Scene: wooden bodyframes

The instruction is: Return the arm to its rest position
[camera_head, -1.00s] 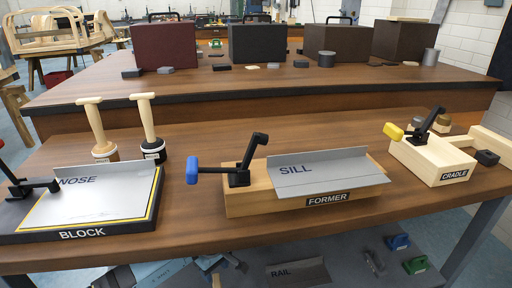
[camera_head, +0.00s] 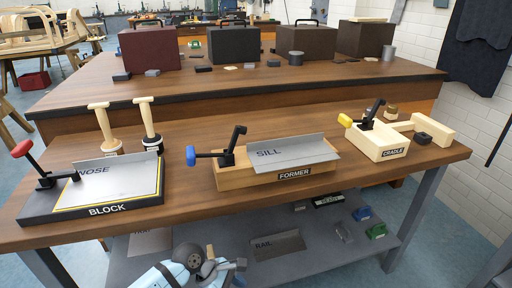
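One of my arms shows at the bottom edge, left of centre, as pale blue links with a dark round joint. It seems to be my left arm. Its small grey end, seemingly my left gripper (camera_head: 238,265), lies low in front of the lower shelf. It is too small to tell whether it is open or shut, and I see nothing held in it. My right gripper is not in view.
The wooden bench (camera_head: 190,188) holds the NOSE sheet on the BLOCK (camera_head: 100,210), the SILL sheet (camera_head: 290,152) on the FORMER (camera_head: 250,180), the CRADLE (camera_head: 380,143) and two mallets. A lower shelf (camera_head: 330,243) holds a RAIL sheet (camera_head: 278,245) and small clamps.

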